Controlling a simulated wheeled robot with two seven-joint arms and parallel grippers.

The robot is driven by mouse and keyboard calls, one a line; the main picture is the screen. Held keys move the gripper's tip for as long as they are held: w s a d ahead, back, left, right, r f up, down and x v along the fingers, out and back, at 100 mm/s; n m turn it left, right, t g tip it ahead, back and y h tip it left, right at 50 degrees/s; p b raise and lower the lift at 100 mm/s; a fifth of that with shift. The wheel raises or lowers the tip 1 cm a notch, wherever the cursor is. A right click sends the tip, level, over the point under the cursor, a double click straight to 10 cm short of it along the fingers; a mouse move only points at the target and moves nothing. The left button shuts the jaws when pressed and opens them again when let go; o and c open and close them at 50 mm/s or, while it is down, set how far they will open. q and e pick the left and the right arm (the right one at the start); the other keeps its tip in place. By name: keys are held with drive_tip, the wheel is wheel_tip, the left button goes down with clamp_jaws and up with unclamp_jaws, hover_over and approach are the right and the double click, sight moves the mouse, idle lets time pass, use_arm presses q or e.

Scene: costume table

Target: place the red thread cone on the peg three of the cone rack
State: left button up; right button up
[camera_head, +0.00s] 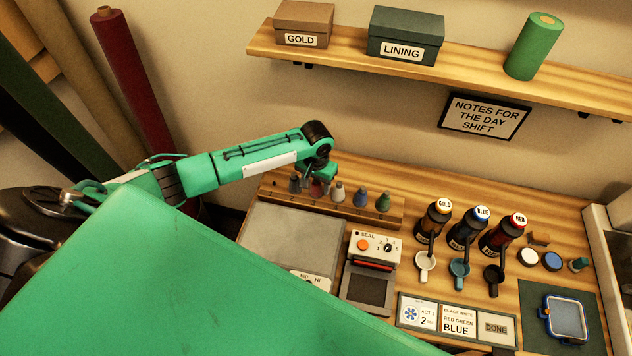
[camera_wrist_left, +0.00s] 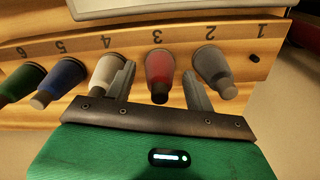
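The wooden cone rack (camera_wrist_left: 45,50) carries printed numbers and a row of thread cones. The red thread cone (camera_wrist_left: 160,72) stands upright in line with number 3, its base hiding the peg. It also shows in the head view (camera_head: 316,189), partly behind my gripper. My left gripper (camera_wrist_left: 159,78) is open, with one finger on each side of the red cone and visible gaps between. In the head view my left gripper (camera_head: 318,174) is over the rack's left part. My right gripper is not in view.
A grey cone (camera_wrist_left: 212,68) stands close to the right finger, and a white cone (camera_wrist_left: 108,70) close to the left finger. Blue (camera_wrist_left: 65,75) and green (camera_wrist_left: 22,82) cones stand farther along. The small peg (camera_wrist_left: 254,58) by number 1 is bare.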

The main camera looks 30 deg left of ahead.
use_arm(q)
drive_tip(key=shift+r, duration=0.1)
wheel_tip(320, 180, up, 12)
drive_tip(key=b, duration=0.2)
drive_tip(key=shift+b, duration=0.35)
idle(0.5)
